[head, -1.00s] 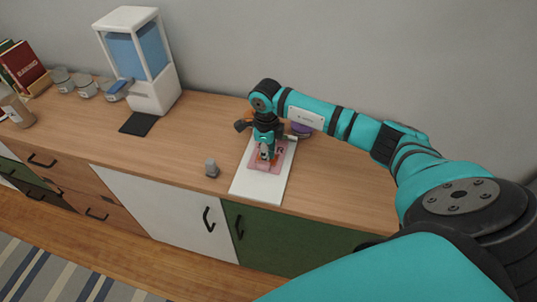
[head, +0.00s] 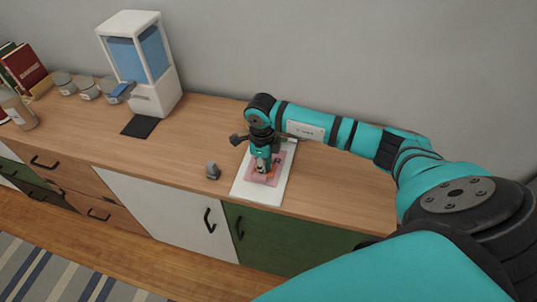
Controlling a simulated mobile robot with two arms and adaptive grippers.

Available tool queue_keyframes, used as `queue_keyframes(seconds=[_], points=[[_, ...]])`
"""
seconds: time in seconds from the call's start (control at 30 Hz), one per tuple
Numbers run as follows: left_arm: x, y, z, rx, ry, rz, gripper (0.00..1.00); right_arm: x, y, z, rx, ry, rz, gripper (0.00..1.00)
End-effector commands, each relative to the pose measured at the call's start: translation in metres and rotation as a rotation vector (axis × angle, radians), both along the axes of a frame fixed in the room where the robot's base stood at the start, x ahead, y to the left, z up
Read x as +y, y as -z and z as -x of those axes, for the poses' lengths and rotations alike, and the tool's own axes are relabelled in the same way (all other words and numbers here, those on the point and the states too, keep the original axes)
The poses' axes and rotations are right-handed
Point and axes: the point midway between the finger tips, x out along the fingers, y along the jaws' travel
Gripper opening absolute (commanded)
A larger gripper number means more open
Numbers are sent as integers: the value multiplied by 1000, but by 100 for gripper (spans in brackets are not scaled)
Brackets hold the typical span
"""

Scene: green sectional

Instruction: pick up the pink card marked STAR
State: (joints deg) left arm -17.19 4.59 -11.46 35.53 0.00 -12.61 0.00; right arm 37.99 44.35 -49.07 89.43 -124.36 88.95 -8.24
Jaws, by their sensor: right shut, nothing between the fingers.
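The pink card (head: 281,164) lies on a white board (head: 257,195) on the wooden sideboard top. Its marking is too small and too covered to read. My right gripper (head: 263,177) points down over the card, with its fingertips at or just above the card's near part. It is shut with nothing held, and it hides part of the card. I cannot tell whether the fingertips touch the card. My left gripper is not in view.
Jars (head: 89,88) and red books (head: 22,66) are further left. The sideboard top between is clear.

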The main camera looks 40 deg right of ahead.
Motion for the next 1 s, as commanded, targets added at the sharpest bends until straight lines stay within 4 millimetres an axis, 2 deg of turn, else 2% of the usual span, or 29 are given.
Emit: queue_keyframes(seconds=[0.37,1.0], points=[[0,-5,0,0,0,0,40,7,-1,6,1,0,0,0],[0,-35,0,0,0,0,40,3,-51,3,-1,0,1,0]])
